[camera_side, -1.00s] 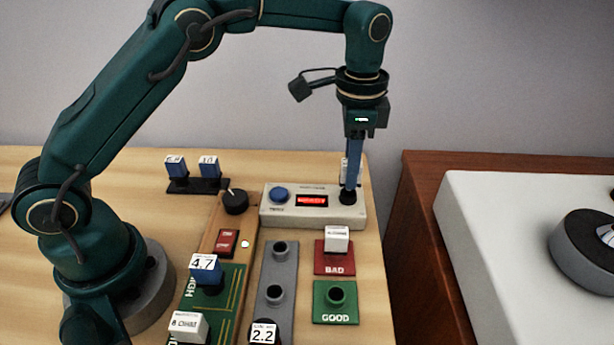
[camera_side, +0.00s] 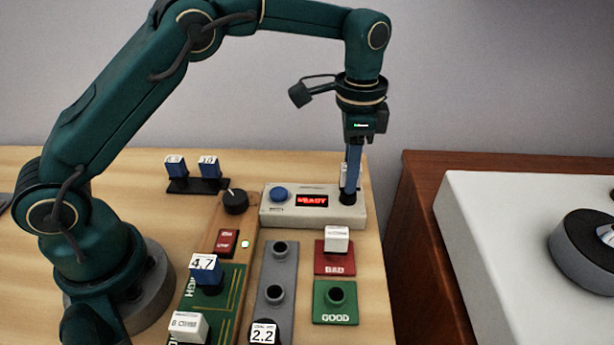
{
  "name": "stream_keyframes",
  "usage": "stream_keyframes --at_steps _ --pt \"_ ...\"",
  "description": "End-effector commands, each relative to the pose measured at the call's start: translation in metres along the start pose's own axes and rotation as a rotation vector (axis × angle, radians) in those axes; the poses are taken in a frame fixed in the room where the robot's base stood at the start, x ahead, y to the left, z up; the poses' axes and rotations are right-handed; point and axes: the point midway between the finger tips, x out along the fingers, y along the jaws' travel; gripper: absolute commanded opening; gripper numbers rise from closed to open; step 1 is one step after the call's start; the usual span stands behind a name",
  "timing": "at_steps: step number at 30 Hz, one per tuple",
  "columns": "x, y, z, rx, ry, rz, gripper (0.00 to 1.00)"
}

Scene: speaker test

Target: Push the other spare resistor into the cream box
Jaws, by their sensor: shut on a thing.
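The cream box (camera_side: 285,216) stands at the back right of the wooden table, with a blue button, a lit red display that seems to read READY, and a black socket (camera_side: 347,198) at its right end. My gripper (camera_side: 357,142) is above that socket, shut on a slim blue resistor (camera_side: 353,166), which points down, nearly upright. Its lower end meets the socket; how deep it sits I cannot tell. Two blue resistors with white labelled tops, a left one (camera_side: 175,168) and a right one (camera_side: 209,168), stand in a black rack (camera_side: 190,186) left of the box.
A red BAD pad (camera_side: 334,262) with a white-topped part (camera_side: 337,239) and a green GOOD pad (camera_side: 335,302) with an empty socket lie in front of the box. A grey strip (camera_side: 270,305), a blue 4.7 block (camera_side: 205,270) and a black knob (camera_side: 235,201) are to their left.

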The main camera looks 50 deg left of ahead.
Motion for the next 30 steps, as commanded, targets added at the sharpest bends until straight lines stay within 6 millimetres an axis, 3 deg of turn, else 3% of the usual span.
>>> stream_keyframes --at_steps 30 --pt "0.0089 0.0000 0.0002 0.000 -0.001 0.000 0.00"
